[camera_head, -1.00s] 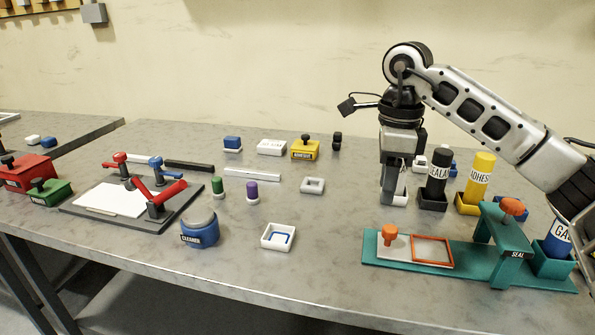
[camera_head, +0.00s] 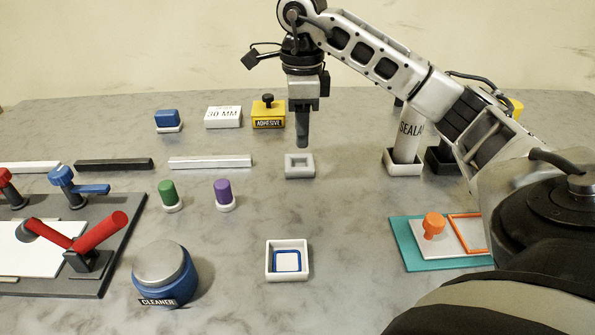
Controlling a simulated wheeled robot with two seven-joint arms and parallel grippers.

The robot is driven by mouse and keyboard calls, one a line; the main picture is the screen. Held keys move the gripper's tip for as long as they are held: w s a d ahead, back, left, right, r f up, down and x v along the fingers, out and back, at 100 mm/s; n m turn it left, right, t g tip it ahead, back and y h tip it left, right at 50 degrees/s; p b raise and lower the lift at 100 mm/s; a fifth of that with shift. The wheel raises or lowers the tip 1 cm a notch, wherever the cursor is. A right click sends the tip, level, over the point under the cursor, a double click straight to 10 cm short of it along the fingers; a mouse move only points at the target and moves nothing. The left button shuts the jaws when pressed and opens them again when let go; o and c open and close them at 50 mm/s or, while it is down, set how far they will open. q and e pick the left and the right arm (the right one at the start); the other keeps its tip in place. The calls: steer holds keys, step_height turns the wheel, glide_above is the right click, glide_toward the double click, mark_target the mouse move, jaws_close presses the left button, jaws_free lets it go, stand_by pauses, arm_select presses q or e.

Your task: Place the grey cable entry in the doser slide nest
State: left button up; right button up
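The grey cable entry (camera_head: 300,173), a small square ring with an open middle, lies flat on the table at the picture's centre. My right gripper (camera_head: 302,146) points straight down just above or behind its far edge. I see its fingers side-on, one hiding the other, so its opening does not show. The doser slide nest, an orange-rimmed square (camera_head: 468,232) on a pale slide with an orange knob (camera_head: 433,226), is at the right on a teal base (camera_head: 412,253). My arm hides the nest's right side and the rest of the doser. My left gripper is not in view.
A white tray (camera_head: 271,275) with a blue-outlined square stands in front of the cable entry. A blue cleaner pot (camera_head: 164,278) and green (camera_head: 168,194) and purple (camera_head: 222,193) capped pieces are to the left. A sealant bottle (camera_head: 408,135) stands right of the gripper.

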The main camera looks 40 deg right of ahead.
mark_target(300, 168)
steer(key=f, duration=0.8)
steer(key=shift+w+f, duration=0.2)
steer(key=shift+f, duration=0.1)
jaws_close()
